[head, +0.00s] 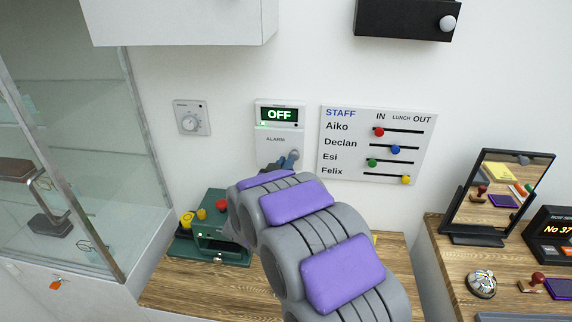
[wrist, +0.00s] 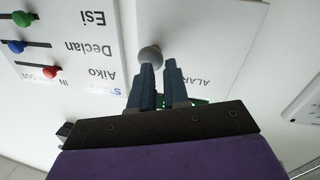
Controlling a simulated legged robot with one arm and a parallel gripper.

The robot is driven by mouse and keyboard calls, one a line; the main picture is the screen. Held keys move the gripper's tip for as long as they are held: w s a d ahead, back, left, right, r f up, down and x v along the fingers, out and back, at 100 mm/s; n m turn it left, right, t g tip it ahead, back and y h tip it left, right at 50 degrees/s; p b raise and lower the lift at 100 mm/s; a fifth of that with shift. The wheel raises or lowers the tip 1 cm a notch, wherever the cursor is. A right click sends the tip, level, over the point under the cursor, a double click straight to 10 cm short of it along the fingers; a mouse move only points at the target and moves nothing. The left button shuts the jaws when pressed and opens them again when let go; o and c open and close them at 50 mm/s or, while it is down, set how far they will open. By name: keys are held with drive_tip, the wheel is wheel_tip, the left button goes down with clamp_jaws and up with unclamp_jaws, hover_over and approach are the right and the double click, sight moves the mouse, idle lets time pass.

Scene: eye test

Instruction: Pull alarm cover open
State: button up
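The alarm unit (head: 279,103) is on the wall, with a lit green "OFF" display and the word "ALARM" below it. Its pale lower cover (head: 268,150) is partly hidden by my arm; in the wrist view the cover (wrist: 205,35) appears upside down. A round grey knob (wrist: 150,55) stands out in front of it, at the tip of the left finger in that view. My gripper (wrist: 160,64) has its two dark fingers slightly apart, with a narrow gap. The knob is not centred between them; I cannot tell whether they touch. In the head view my gripper (head: 291,159) is at the cover.
A staff board (head: 376,144) with coloured sliders hangs right of the alarm. A thermostat dial (head: 191,118) is on the left. A green device (head: 208,245) stands on the wooden desk (head: 165,291) below. A glass cabinet (head: 75,130) stands far left.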

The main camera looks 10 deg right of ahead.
drive_tip(key=shift+o, duration=0.7)
drive_tip(key=shift+a, duration=0.15)
drive_tip(key=shift+o, duration=0.7)
drive_tip(key=o, duration=0.5)
drive_tip(key=shift+d, duration=0.95)
drive_tip(key=p+v, duration=0.3)
drive_tip(key=v, duration=1.4)
drive_tip(key=shift+s+a+f, duration=0.1)
drive_tip(key=shift+a+f, duration=0.05)
drive_tip(key=shift+a, duration=0.1)
